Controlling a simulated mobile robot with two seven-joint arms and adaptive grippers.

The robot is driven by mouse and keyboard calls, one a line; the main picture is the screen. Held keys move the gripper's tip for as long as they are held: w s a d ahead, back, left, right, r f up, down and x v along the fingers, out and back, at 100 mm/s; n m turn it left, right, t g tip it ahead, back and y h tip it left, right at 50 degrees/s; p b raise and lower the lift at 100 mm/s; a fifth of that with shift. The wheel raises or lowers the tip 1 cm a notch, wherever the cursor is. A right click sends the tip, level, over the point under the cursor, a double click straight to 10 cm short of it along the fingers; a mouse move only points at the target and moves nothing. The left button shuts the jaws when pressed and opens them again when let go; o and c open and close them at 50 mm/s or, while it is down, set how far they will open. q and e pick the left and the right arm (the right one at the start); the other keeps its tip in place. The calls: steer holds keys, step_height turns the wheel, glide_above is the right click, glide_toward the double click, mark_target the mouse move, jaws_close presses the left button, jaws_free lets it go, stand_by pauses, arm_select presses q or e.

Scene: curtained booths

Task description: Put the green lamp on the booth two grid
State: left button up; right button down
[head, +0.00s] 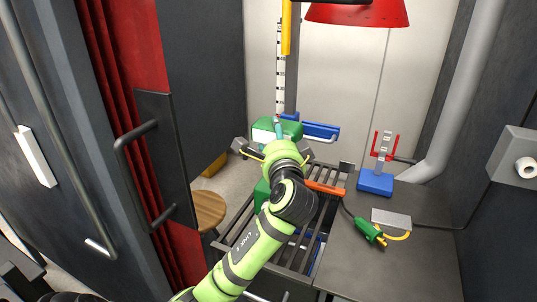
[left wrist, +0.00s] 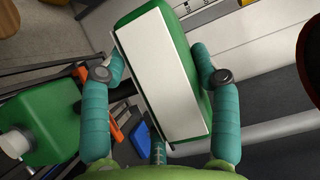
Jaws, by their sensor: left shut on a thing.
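My left gripper (head: 275,135) is shut on the green lamp (head: 291,129), a green box with a wide white face. In the left wrist view the lamp (left wrist: 163,75) sits tilted between the two teal fingers. In the head view my arm covers part of it. It is held above the far part of the dark slatted grid (head: 238,226), with the gap hard to judge. A second green thing (left wrist: 38,125) with a white knob shows at the left in the wrist view. My right gripper is not in view.
An orange-handled tool (head: 326,188) lies at the grid's right. A blue-based stand (head: 376,182) and a green tool with a yellow cable (head: 368,231) are on the dark table. A wooden stool (head: 208,210) stands left of the grid, near the red curtain (head: 112,62). A red shade (head: 358,13) hangs above.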

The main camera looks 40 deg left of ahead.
arm_select(q)
steer(key=shift+s+a+f, duration=0.4)
steer(key=shift+s+a, duration=0.05)
steer(key=shift+a, duration=0.25)
steer(key=shift+f, duration=2.05)
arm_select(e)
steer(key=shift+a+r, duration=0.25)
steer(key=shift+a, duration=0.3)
arm_select(q)
steer(key=o, duration=1.7)
steer(key=shift+f, duration=0.2)
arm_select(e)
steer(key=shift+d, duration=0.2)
arm_select(q)
steer(key=shift+r, duration=0.1)
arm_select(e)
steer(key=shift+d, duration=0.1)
arm_select(q)
steer(key=shift+s+d, duration=0.1)
steer(key=shift+d, duration=0.05)
steer(key=b+v, duration=0.1)
steer(key=v, duration=1)
steer(key=shift+s+d+r+b, duration=0.2)
steer(key=shift+s+b, duration=0.1)
steer(key=shift+b, duration=0.1)
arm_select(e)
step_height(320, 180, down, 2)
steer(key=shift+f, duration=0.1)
